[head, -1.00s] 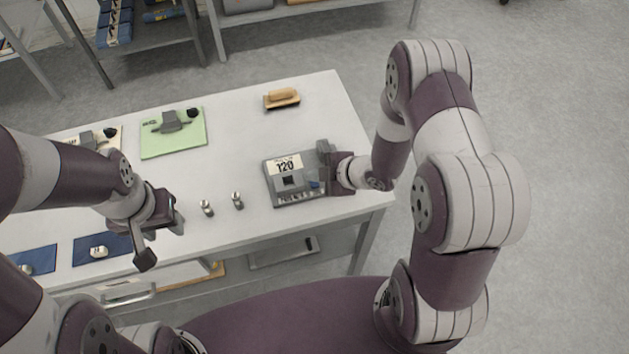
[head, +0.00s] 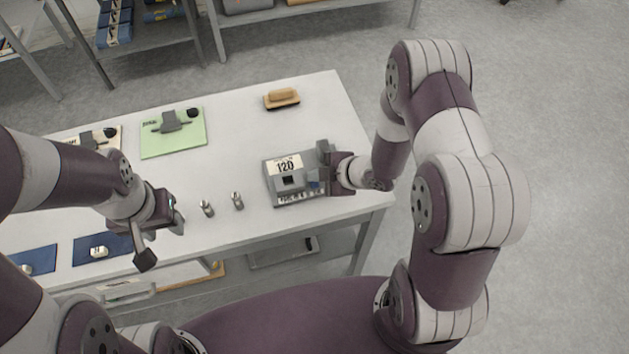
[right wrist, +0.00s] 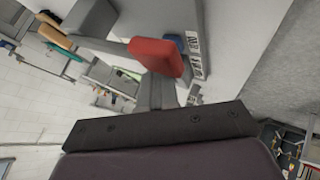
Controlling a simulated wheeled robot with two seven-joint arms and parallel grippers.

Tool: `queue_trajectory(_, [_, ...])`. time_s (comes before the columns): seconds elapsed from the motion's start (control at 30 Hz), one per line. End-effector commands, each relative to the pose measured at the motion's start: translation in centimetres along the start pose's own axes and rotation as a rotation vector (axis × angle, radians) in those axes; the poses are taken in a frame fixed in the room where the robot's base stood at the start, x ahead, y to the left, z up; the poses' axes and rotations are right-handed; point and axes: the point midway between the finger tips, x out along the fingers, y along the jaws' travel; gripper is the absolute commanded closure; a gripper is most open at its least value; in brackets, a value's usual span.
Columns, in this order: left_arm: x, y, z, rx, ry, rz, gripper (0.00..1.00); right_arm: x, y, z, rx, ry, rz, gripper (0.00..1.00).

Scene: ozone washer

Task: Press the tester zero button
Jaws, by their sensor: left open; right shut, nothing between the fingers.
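The tester (head: 284,196) is a grey box with a "120" label, near the right end of the white table. My right gripper (head: 324,180) is shut and empty, at the tester's right side. A small blue patch (head: 314,187), perhaps a button, shows on the tester beside the gripper. In the right wrist view, a red block (right wrist: 157,57) shows at the end of the grey fingers, close to a blue part (right wrist: 178,43). I cannot tell whether they touch. My left gripper (head: 162,236) is open and empty over the table's front edge at left.
Two small metal cylinders (head: 207,208) (head: 237,200) stand left of the tester. A tan-topped block (head: 282,98) lies behind it. A green mat (head: 186,145) with a grey device lies at back left, and a blue mat (head: 88,248) at front left. The table's middle is mostly clear.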

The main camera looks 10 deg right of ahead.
Motion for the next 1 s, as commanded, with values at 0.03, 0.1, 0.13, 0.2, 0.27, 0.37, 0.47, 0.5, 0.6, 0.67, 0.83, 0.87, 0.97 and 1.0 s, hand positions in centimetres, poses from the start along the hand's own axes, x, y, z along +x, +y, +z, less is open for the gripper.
queue_trajectory(0.03, [0.00,0.00,0.00,0.000,0.000,0.000,0.57,0.00,0.00,0.00,0.000,0.000,0.000,1.00])
queue_trajectory(0.1, [0.00,0.00,0.00,0.000,0.000,0.000,0.57,0.00,0.00,0.00,0.000,0.000,0.000,1.00])
queue_trajectory(0.13, [0.00,0.00,0.00,0.000,0.000,0.000,0.57,0.00,0.00,0.00,0.000,0.000,0.000,1.00])
queue_trajectory(0.2, [0.02,0.00,0.00,0.000,0.000,0.000,0.57,0.01,-0.01,0.01,0.000,0.000,0.000,1.00])
queue_trajectory(0.27, [0.11,0.00,0.01,0.000,0.000,0.000,0.57,0.09,-0.07,0.07,0.000,0.000,0.000,1.00])
queue_trajectory(0.37, [0.44,0.00,0.05,0.000,0.000,0.000,0.57,0.36,-0.27,0.26,0.000,0.000,0.000,1.00])
queue_trajectory(0.47, [0.73,0.00,0.09,0.000,0.000,0.000,0.57,0.62,-0.45,0.45,0.000,0.000,0.000,1.00])
queue_trajectory(0.5, [0.75,0.00,0.09,0.000,0.000,0.000,0.57,0.64,-0.46,0.47,0.000,0.000,0.000,1.00])
queue_trajectory(0.6, [0.66,0.00,0.08,0.000,0.000,0.000,0.57,0.58,-0.42,0.42,0.000,0.000,0.000,1.00])
queue_trajectory(0.67, [0.65,0.00,0.08,0.000,0.000,0.000,0.57,0.58,-0.42,0.42,0.000,0.000,0.000,1.00])
queue_trajectory(0.83, [0.68,0.00,0.08,0.000,0.000,0.000,0.57,0.60,-0.44,0.44,0.000,0.000,0.000,1.00])
queue_trajectory(0.87, [0.70,0.00,0.08,0.000,0.000,0.000,0.57,0.62,-0.45,0.45,0.000,0.000,0.000,1.00])
queue_trajectory(0.97, [0.80,0.00,0.10,0.000,0.000,0.000,0.57,0.70,-0.52,0.51,0.000,0.000,0.000,1.00])
queue_trajectory(1.0, [0.84,0.00,0.10,0.000,0.000,0.000,0.57,0.74,-0.54,0.54,0.000,0.000,0.000,1.00])
